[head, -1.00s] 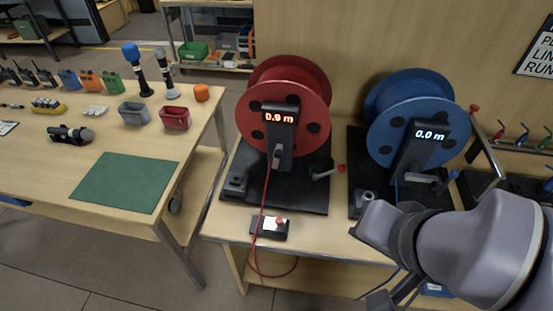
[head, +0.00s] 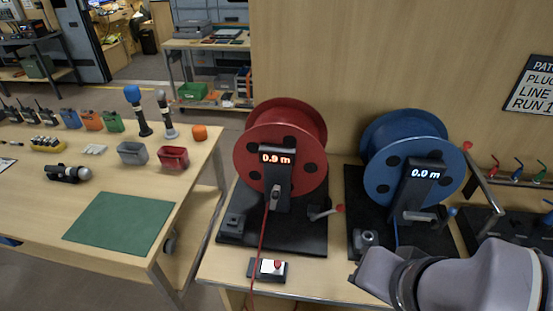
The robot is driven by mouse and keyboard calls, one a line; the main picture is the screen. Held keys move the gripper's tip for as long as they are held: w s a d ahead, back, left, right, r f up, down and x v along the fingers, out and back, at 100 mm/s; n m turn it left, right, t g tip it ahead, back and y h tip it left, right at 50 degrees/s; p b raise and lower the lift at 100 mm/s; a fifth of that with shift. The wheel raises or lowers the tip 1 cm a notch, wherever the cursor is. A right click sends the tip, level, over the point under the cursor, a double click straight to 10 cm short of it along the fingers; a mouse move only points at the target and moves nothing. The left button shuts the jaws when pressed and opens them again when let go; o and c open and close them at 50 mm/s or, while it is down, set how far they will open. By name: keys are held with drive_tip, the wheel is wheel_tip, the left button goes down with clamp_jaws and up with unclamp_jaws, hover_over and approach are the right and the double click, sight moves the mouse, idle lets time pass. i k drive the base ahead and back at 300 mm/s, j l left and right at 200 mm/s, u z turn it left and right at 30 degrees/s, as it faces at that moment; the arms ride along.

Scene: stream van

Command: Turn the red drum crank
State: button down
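The red drum (head: 281,150) stands on a black base on the bench, and its display reads 0.9 m. A red cable (head: 264,238) hangs from the drum's front over the bench edge. My arm comes in from the lower right, and its wrist is in front of the blue drum's base, to the right of the crank and apart from it. My gripper's fingers do not show.
A blue drum (head: 405,165) with a 0.0 m display stands to the right. A table with a green mat (head: 120,222), bins and microphones stands on the left, across a gap.

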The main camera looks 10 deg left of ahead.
sight(275, 190)
drive_tip(key=j+z, duration=0.15)
drive_tip(key=j, duration=0.35)
drive_tip(key=j+z, duration=0.2)
drive_tip(key=j, duration=0.35)
drive_tip(key=k+j+z, duration=0.15)
drive_tip(key=j, duration=0.35)
drive_tip(key=k+j+z, duration=0.15)
drive_tip(key=j, duration=0.35)
